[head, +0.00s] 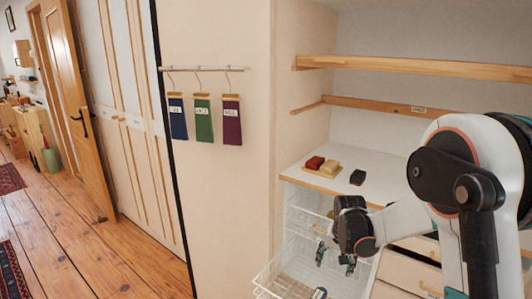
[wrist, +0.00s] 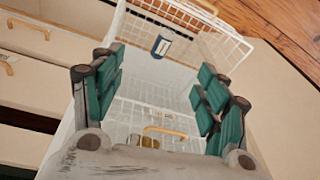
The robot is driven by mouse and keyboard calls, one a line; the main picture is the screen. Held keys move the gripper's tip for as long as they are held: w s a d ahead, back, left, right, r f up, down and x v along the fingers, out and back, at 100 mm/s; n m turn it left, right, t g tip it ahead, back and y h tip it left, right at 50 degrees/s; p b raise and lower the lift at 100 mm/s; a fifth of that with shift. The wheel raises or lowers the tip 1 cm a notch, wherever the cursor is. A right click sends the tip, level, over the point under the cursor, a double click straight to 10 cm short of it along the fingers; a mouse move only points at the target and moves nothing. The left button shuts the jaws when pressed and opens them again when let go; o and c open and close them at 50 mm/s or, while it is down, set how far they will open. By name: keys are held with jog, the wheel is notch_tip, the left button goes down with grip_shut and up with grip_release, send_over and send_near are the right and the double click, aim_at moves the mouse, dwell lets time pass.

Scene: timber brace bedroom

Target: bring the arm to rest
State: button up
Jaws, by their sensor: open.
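My gripper (head: 336,262) hangs in front of the open wire drawers at the right of the head view, pointing down. In the wrist view its teal-padded fingers (wrist: 160,95) are spread wide with nothing between them. My arm reaches in from the right, bent, over the white counter. Below the gripper is a pulled-out white wire basket (head: 283,280); its mesh also fills the middle of the wrist view (wrist: 215,50). A blue item with a white label (wrist: 161,46) lies in the basket; its end shows in the head view (head: 319,293).
An upper wire basket (head: 308,222) sits close to the gripper. Labelled cloths (head: 203,120) hang on the wall rail. Open wooden floor (head: 80,250) lies at left.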

jog(key=s+a+r+n+t, duration=0.1)
jog(key=s+r+n+t, duration=0.1)
jog(key=s+r, duration=1.3)
jog(key=s+a+r+n+t, duration=0.1)
jog(key=s+r+n+t, duration=0.1)
jog(key=s, duration=1.3)
jog(key=shift+s+r+n+t, duration=0.4)
jog(key=shift+r+t, duration=0.1)
jog(key=shift+r, duration=0.45)
